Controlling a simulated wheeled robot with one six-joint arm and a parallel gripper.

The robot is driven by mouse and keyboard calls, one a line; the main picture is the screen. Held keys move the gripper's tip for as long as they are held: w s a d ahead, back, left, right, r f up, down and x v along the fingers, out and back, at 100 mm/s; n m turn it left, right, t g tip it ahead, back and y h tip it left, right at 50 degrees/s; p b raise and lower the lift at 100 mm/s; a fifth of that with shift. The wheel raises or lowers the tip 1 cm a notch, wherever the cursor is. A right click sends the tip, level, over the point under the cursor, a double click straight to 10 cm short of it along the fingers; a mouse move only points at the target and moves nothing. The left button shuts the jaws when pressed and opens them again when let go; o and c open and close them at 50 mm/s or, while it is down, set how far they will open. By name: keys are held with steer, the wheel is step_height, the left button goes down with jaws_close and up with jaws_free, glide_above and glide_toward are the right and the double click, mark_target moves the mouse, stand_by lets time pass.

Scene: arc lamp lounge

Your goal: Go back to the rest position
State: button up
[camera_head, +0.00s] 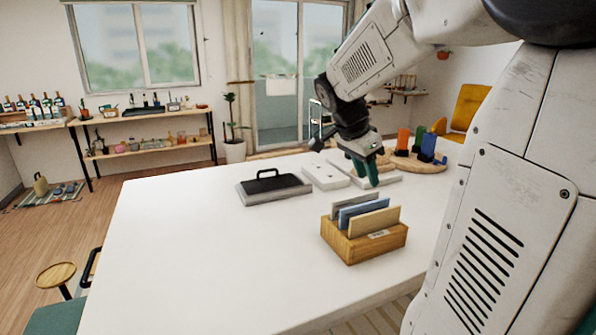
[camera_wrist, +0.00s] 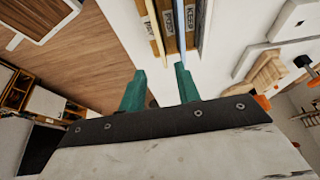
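My gripper (camera_head: 368,174) is above the white table (camera_head: 180,235), behind the wooden card holder (camera_head: 365,246) in the head view. Its green fingers point down. In the wrist view my gripper (camera_wrist: 158,78) has its two green fingers apart, with nothing held between them. The card holder stands upright with several thin panels in its slots, grey, blue and tan. It also shows at the top of the wrist view (camera_wrist: 171,42), beyond the fingertips and apart from them.
A dark tray with a black handle (camera_head: 270,184) and a white flat box (camera_head: 326,174) lie on the table. A round wooden board (camera_head: 405,164) holds orange, green and blue pieces. The table's left and front area is clear. A stool (camera_head: 56,275) stands at lower left.

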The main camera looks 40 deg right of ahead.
steer(key=s+a+f+n+y, duration=0.1)
steer(key=s+a+n, duration=0.3)
steer(key=a+n, duration=0.3)
steer(key=s+a+f+n+t+y, duration=0.1)
steer(key=s+a+n, duration=0.4)
steer(key=a, duration=0.5)
steer(key=s+a+f+n+t+y, duration=0.1)
steer(key=s+a+n, duration=0.3)
steer(key=a+n, duration=0.4)
steer(key=shift+s+a+f+n+y, duration=0.3)
steer(key=shift+s+f+y, duration=0.05)
steer(key=shift+f+y, duration=0.35)
